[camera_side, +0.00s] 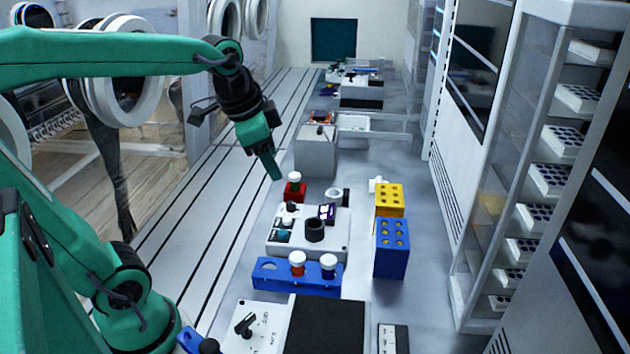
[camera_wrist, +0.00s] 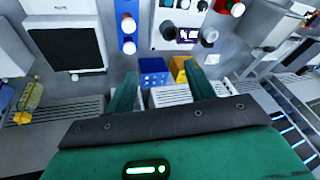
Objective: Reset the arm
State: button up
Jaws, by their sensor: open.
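My green arm reaches in from the left in the side view, with my gripper (camera_side: 275,170) pointing down and to the right. It hangs in the air above and to the left of the red block with a white-capped vial (camera_side: 295,187). In the wrist view my gripper (camera_wrist: 164,82) shows two green fingers spread apart, with nothing between their tips. The blue block (camera_wrist: 153,72) and yellow block (camera_wrist: 178,68) appear beyond the fingertips, apart from them. My gripper is open and empty.
A white device with a dark cup (camera_side: 314,230) sits mid-bench. A blue rack (camera_side: 270,276) holds two white-capped vials in front of it. The yellow block (camera_side: 389,198) and blue block (camera_side: 391,248) stand to the right. The grooved strip (camera_side: 215,185) at left is clear.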

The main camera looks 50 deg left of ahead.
jog(key=s+d+f+n+t, duration=0.1)
jog(key=s+d+f+n, duration=0.2)
jog(key=s+n, duration=0.2)
jog(key=shift+s+d+f+h, duration=0.2)
jog(key=shift+s+f+h, duration=0.1)
jog(key=shift+s, duration=1.05)
